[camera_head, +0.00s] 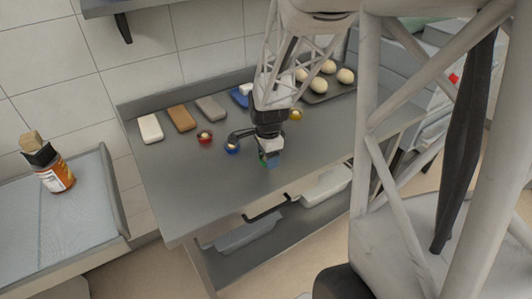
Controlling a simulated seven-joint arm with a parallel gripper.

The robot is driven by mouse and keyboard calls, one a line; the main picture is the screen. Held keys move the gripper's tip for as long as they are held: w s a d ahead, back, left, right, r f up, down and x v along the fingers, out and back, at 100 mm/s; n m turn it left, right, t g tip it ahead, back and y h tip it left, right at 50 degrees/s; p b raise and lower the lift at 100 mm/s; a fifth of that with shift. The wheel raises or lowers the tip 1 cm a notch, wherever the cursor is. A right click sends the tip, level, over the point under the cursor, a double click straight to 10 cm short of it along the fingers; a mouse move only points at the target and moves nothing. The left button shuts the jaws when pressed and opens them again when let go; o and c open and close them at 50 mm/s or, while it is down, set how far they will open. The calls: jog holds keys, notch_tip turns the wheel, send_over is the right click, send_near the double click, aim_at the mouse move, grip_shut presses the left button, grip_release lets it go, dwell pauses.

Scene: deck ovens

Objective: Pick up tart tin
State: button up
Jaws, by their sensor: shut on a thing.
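My gripper (269,160) is over the front middle of the grey steel table (200,190), pointing down. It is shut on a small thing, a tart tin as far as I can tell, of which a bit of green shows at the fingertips. The fingers hide most of it, and I cannot tell whether it touches the table. Other small round tins stand apart on the table: a red one (205,138) and a blue one (232,148) left of my gripper, and a yellow one (296,115) behind it to the right.
White, orange-brown and grey-brown blocks (182,119) lie along the table's back left. A dark tray (334,91) with several pale dough balls is at the back right. A jar (52,172) stands on the left counter (75,215). The table's front left is clear.

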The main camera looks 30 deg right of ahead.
jog(key=s+a+r, duration=0.1)
jog(key=s+a, duration=0.3)
jog(key=s, duration=0.8)
jog(key=shift+s+a, duration=0.15)
jog(key=shift+s, duration=0.05)
jog(key=shift+r, duration=0.1)
jog(key=shift+w+a, duration=0.1)
dwell(0.4)
